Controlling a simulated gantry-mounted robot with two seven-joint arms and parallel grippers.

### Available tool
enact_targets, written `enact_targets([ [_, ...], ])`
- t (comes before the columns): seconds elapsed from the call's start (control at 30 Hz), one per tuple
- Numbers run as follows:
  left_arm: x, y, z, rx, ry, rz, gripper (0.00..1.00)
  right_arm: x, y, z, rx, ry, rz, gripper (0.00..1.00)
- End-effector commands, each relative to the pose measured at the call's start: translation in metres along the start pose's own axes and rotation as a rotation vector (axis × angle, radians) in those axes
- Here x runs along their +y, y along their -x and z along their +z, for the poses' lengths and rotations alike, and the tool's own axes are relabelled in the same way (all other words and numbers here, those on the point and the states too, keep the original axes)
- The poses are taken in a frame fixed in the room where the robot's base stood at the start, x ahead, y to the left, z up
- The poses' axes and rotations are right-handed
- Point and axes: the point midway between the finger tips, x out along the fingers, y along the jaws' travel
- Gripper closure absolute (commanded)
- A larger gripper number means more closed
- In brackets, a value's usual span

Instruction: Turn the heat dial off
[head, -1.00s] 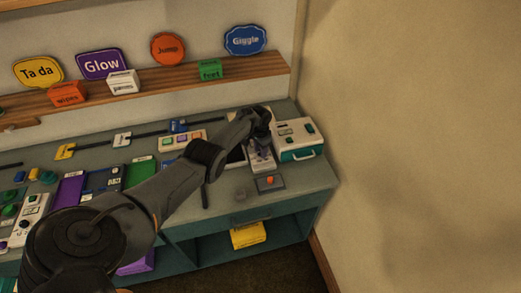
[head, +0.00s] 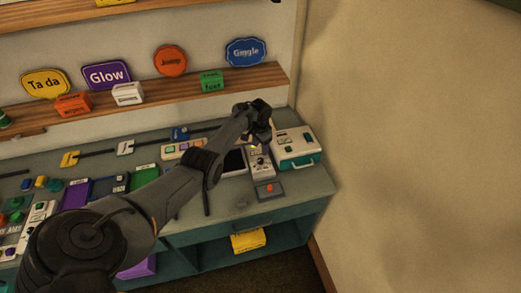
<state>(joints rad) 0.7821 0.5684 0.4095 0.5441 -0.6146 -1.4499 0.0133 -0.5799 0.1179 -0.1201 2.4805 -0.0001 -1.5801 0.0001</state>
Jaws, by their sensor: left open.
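A small grey control box with a dark dial (head: 260,161) stands on the bench near its right end. It is the likeliest heat dial, but its label is too small to read. My left gripper (head: 258,138) is open just above and behind this box, pointing down. The gripper and wrist hide the back part of the box. I cannot tell whether a finger touches the box. My right gripper is not in the view.
A white and teal case (head: 297,147) stands close at the right. A grey plate with an orange button (head: 269,189) lies in front, and a dark-screened tablet (head: 234,162) lies at the left. The bench front (head: 290,207) is mostly clear. A wall borders the right.

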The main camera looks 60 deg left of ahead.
Motion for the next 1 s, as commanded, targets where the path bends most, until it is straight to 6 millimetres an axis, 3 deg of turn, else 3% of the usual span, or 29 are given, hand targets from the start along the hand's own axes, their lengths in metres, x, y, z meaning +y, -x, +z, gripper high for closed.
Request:
enact_targets([
  [0.1, 0.001, 0.015, 0.0, 0.0, -0.002, 0.001, 0.43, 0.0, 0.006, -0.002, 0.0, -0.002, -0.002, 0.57],
  [0.33, 0.001, 0.026, 0.0, -0.001, -0.002, 0.001, 0.43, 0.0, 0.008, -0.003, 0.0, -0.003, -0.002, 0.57],
  [0.8, 0.001, 0.025, 0.001, -0.001, -0.002, -0.005, 0.43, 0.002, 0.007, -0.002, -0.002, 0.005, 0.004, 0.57],
  [1.0, 0.004, 0.012, 0.009, -0.012, -0.017, -0.086, 0.43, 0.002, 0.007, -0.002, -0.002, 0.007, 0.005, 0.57],
])
